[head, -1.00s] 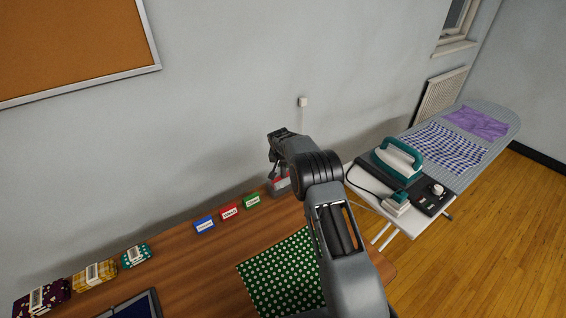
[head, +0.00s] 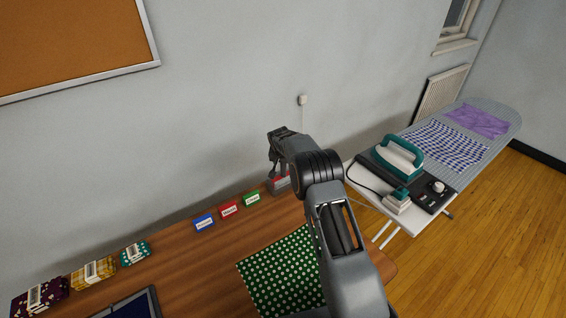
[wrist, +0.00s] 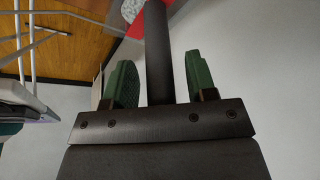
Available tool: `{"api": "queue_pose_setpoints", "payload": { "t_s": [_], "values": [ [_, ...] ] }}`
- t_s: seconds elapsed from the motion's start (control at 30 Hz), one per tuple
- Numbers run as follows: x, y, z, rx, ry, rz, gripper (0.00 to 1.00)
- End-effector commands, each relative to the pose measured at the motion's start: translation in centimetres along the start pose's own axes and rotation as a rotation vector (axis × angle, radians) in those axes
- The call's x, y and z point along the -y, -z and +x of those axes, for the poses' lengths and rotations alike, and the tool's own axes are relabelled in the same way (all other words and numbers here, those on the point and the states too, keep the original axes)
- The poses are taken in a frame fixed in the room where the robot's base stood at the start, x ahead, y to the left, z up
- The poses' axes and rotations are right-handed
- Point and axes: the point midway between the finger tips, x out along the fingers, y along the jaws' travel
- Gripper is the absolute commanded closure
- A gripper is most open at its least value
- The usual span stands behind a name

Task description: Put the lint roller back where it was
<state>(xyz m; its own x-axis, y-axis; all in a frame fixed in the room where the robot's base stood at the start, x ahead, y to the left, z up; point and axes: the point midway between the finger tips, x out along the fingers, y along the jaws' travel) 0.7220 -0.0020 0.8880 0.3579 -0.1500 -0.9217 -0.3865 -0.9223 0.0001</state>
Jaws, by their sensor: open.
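My gripper (wrist: 160,62) is open, with its two green fingers apart. A dark straight rod (wrist: 157,30) stands between the fingers in the wrist view, with a visible gap on each side. It looks like the lint roller's handle, but its roller end is not clearly in view. A red and speckled grey thing (wrist: 133,26) shows beyond the fingers. In the head view my gripper is at the far edge of the table near the wall, beside a grey and red box (head: 281,184). My arm partly hides that area.
The wooden table (head: 190,262) holds blue (head: 204,222), red (head: 229,210) and green (head: 252,199) labelled cards, folded fabric bundles (head: 93,272) and a green dotted cloth (head: 275,272). An ironing board (head: 425,185) with an iron (head: 398,157) stands at right. The wall is close behind.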

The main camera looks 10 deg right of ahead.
Motion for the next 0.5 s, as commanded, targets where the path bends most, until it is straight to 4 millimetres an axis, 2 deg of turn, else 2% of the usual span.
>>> {"api": "queue_pose_setpoints", "payload": {
  "t_s": [0.2, 0.5],
  "values": [
    [0.1, 0.4, -1.7, -0.002, 0.001, 0.0, 0.48],
    [0.0, 0.3, -7.7, -0.004, 0.002, 0.001, 0.48]
  ]
}}
